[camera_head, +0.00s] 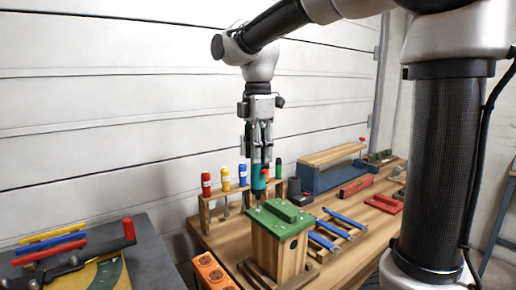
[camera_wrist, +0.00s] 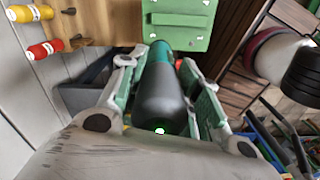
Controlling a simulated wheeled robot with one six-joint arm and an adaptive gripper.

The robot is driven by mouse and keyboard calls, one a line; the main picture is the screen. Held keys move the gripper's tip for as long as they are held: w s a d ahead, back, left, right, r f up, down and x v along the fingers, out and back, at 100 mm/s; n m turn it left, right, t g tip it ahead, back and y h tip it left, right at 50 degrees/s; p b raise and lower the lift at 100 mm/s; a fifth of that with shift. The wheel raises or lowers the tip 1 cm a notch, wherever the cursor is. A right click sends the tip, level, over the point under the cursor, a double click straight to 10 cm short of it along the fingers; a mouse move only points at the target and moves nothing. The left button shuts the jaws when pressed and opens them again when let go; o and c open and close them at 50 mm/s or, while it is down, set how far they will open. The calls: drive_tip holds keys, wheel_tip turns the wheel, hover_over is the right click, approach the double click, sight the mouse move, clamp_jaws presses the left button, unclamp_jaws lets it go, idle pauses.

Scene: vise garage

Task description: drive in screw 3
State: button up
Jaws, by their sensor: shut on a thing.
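My gripper (camera_head: 262,150) is shut on a teal and black power screwdriver (camera_head: 259,180), held upright with its tip down. The driver's dark body (camera_wrist: 160,100) also shows between the fingers in the wrist view. Below it stands a wooden box (camera_head: 280,255) with a green lid (camera_head: 294,212); the lid also shows in the wrist view (camera_wrist: 178,22). Small light screw heads sit near the lid's corners. The driver's tip is over the lid's back left part. I cannot tell whether it touches a screw, nor which screw is number 3.
A wooden rack (camera_head: 204,212) with several coloured screwdrivers stands behind the box. Blue-handled tools (camera_head: 324,241) lie on its right, with a red level (camera_head: 356,186) farther back. An orange block (camera_head: 212,270) is at the front left. A grey table (camera_head: 150,255) stands at the left.

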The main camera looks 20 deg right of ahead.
drive_tip(key=shift+f, duration=0.9)
idle(3.5)
drive_tip(key=shift+r, duration=3.55)
